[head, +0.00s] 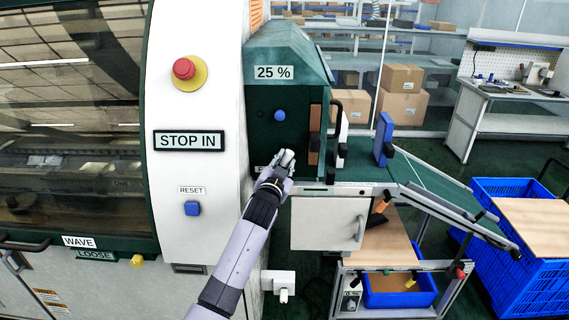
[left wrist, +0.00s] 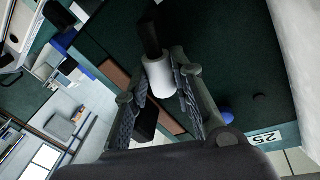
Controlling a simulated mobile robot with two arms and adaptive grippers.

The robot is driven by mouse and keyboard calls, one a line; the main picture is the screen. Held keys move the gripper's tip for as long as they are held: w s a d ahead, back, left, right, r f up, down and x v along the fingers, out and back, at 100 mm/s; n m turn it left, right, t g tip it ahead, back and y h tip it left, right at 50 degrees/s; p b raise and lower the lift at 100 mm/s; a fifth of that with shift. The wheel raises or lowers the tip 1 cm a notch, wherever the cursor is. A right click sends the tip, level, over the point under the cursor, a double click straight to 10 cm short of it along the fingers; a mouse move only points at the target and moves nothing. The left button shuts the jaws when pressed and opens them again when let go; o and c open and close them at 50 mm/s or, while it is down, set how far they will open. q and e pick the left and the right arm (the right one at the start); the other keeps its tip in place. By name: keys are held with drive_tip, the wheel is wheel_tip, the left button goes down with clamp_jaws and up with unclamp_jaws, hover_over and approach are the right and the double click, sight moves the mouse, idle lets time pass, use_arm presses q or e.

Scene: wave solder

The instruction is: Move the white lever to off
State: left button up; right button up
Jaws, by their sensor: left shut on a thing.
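The white lever (left wrist: 160,78) is a short white cylinder with a black part beyond it. It sits between the two ribbed fingers of my left gripper (left wrist: 160,98) in the left wrist view. In the head view my left gripper (head: 284,160) is at the front lower edge of the dark green machine housing (head: 272,135), shut on the lever. The fingers hide most of the lever there. A label behind the gripper is mostly covered, so I cannot read the lever's setting. My right gripper is not in view.
A blue knob (head: 280,116) and a "25 %" sign (head: 274,73) are above the gripper. A red stop button (head: 184,69) and blue reset button (head: 192,208) are on the white panel. An orange-brown plate (head: 315,135) and black handle stand right of the gripper.

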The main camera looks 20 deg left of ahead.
use_arm(q)
clamp_jaws()
idle(0.3)
drive_tip(key=shift+a+f+n, duration=0.1)
drive_tip(key=shift+n, duration=0.2)
drive_tip(key=shift+s+a+f+n+t+y+b, duration=0.2)
drive_tip(key=shift+a+n+b, duration=0.4)
drive_tip(key=shift+n, duration=1.05)
drive_tip(key=shift+s+a+r+n+t+y+b, duration=0.15)
drive_tip(key=shift+a+n+t+y+b, duration=0.45)
drive_tip(key=shift+n, duration=1.1)
drive_tip(key=shift+s+a+f+n+b, duration=0.15)
drive_tip(key=shift+a+n+b, duration=0.45)
drive_tip(key=shift+n, duration=1.05)
drive_tip(key=shift+d, duration=0.15)
